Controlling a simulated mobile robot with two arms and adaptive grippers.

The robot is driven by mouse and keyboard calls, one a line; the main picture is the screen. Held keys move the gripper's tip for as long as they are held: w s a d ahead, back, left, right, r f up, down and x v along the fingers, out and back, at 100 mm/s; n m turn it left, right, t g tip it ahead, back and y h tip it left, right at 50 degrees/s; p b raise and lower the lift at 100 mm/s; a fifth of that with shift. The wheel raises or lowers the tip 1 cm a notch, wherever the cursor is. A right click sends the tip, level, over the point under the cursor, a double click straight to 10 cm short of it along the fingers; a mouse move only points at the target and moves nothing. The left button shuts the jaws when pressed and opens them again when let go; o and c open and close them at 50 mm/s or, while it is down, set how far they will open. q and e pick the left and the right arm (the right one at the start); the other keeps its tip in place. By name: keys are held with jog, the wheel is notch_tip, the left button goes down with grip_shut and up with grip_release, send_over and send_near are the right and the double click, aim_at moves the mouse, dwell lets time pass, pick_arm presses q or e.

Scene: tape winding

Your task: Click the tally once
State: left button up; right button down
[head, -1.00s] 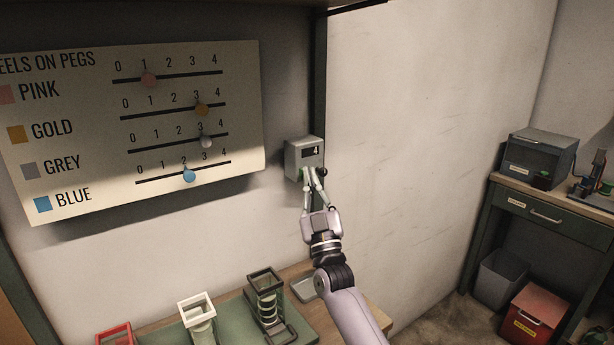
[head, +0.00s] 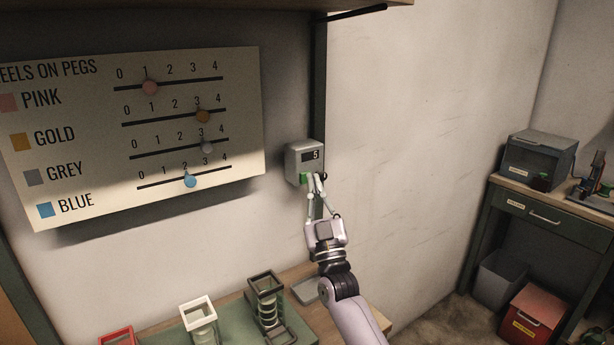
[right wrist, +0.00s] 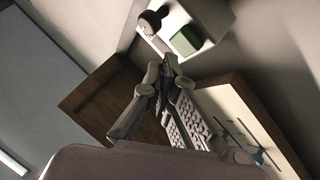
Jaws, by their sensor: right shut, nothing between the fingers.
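The tally (head: 305,160) is a grey box on the wall beside a dark post. Its small dark display (head: 312,155) reads 5. A green button (head: 306,179) shows at its lower front, and the button also shows in the right wrist view (right wrist: 185,40). My right gripper (head: 318,180) is shut and empty. Its tips are just right of the green button in the head view. In the right wrist view its fingers (right wrist: 168,65) are close to the tally but look apart from the green button. My left gripper is not in view.
A board (head: 140,130) with colored sliders hangs left of the tally. Below, a bench holds a red frame (head: 118,336), a white frame (head: 198,312) and a dark frame (head: 266,288). The wall right of the tally is bare.

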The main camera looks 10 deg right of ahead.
jog(key=s+p, duration=0.1)
jog(key=s+d+p, duration=0.1)
jog(key=s, duration=0.1)
jog(key=s+p, duration=0.1)
jog(key=shift+s+d, duration=0.35)
dwell(0.7)
